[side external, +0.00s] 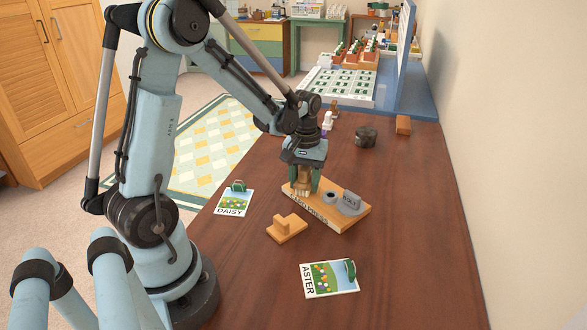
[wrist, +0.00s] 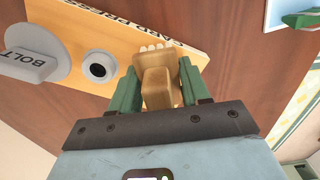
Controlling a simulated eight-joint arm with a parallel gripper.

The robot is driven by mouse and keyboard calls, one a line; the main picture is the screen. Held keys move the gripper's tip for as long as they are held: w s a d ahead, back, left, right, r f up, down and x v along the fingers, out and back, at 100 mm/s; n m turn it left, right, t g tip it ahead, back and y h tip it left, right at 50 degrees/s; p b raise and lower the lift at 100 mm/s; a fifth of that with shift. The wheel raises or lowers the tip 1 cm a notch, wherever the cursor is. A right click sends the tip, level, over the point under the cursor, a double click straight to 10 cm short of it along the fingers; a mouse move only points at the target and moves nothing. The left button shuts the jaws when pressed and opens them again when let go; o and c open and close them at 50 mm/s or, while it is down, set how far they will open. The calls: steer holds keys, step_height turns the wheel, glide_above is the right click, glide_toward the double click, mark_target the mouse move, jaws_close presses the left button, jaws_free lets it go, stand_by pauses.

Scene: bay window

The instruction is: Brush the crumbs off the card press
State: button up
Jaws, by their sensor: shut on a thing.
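The card press (side external: 338,218) is a flat tan board on the brown table, with its name along the front edge. It carries a grey knob marked BOLT (side external: 351,200) and a grey ring (side external: 330,197). In the wrist view the board (wrist: 120,38) shows the knob (wrist: 32,58) and the ring (wrist: 99,66). My gripper (side external: 305,183) is over the board's left end, its green fingers shut on a tan brush (wrist: 160,86). The brush's pale bristles point at the board; I cannot tell whether they touch it. I can make out no crumbs.
A tan stepped block (side external: 287,228) lies just in front of the press. The DAISY card (side external: 233,204) and ASTER card (side external: 330,279) lie nearby, each with a green clip. A dark round object (side external: 366,136) and orange block (side external: 403,125) stand behind. The table's right side is clear.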

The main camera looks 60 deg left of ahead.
steer(key=shift+s+d+f, duration=0.1)
steer(key=shift+s, duration=0.35)
steer(key=shift+s+r, duration=0.15)
steer(key=shift+r, duration=3.75)
steer(key=s+a+r, duration=0.1)
steer(key=s+a, duration=0.2)
glide_above(259, 176)
step_height(259, 176, down, 6)
steer(key=shift+d+f, duration=0.1)
steer(key=shift+f, duration=2.25)
